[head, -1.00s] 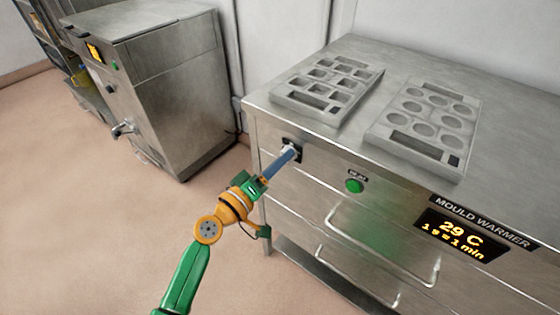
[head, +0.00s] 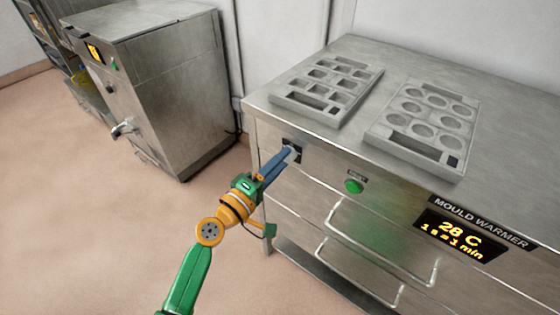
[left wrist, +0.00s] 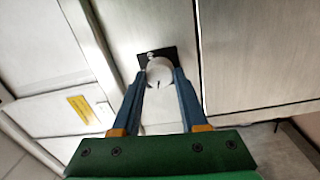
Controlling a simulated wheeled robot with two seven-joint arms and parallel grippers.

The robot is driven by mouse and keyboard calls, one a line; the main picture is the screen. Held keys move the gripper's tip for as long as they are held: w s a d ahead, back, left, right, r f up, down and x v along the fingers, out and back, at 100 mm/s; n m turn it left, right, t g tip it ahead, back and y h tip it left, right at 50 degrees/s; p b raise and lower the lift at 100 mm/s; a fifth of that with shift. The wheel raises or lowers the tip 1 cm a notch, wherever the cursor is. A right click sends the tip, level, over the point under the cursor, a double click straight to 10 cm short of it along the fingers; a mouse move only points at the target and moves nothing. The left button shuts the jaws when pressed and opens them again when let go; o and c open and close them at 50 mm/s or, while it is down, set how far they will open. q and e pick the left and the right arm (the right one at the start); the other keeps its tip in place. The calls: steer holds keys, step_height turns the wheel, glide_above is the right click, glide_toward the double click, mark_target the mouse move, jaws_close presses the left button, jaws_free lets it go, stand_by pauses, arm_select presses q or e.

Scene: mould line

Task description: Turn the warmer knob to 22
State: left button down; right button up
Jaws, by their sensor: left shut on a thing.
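The mould warmer (head: 320,200) is a steel cabinet whose lit display (head: 461,234) reads 28 C, with a smaller minutes line below. Its knob (left wrist: 159,72) is pale and round with a dark mark, set on a black plate at the upper left of the front. My left gripper (head: 290,152) reaches the knob from the front. In the left wrist view its two blue fingers sit on either side of the knob, shut on it. In the head view the fingers hide most of the knob. My right gripper is not in view.
Two mould trays, one with square pockets (head: 322,112) and one with round pockets (head: 385,135), lie on top. Another steel machine (head: 180,100) stands at left; open floor lies between.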

arm_select(q)
steer(key=shift+f, duration=0.1)
steer(key=shift+c, duration=2.2)
jaws_free()
steer(key=v, duration=0.7)
steer(key=shift+b, duration=0.4)
